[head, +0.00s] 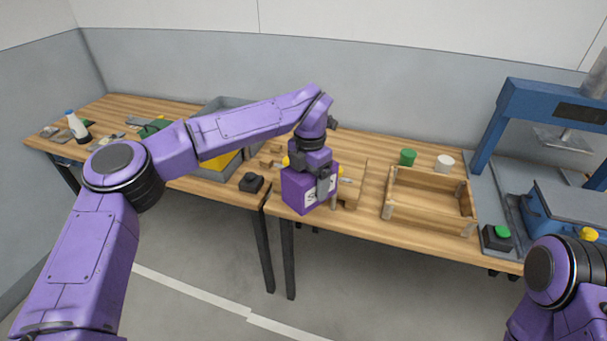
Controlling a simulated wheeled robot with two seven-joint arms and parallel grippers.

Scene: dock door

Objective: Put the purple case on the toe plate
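The purple case (296,192), a box with a white label on its front, is at the front edge of the wooden table, near the middle of the head view. My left gripper (318,180) is right over it, pointing down. One grey finger lies across the front face and covers part of the label; the other finger is hidden. I cannot tell whether the fingers press on the case, or whether it rests on the table or hangs just above it. My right arm shows at the lower right, with its gripper out of view. I cannot make out a toe plate.
A wooden crate (425,219), a green tub (407,157) and a white tub (444,163) are right of the case. A blue press (545,100) and a green-button box (497,238) stand farther right. A grey bin (222,104) is behind my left arm. Floor in front looks clear.

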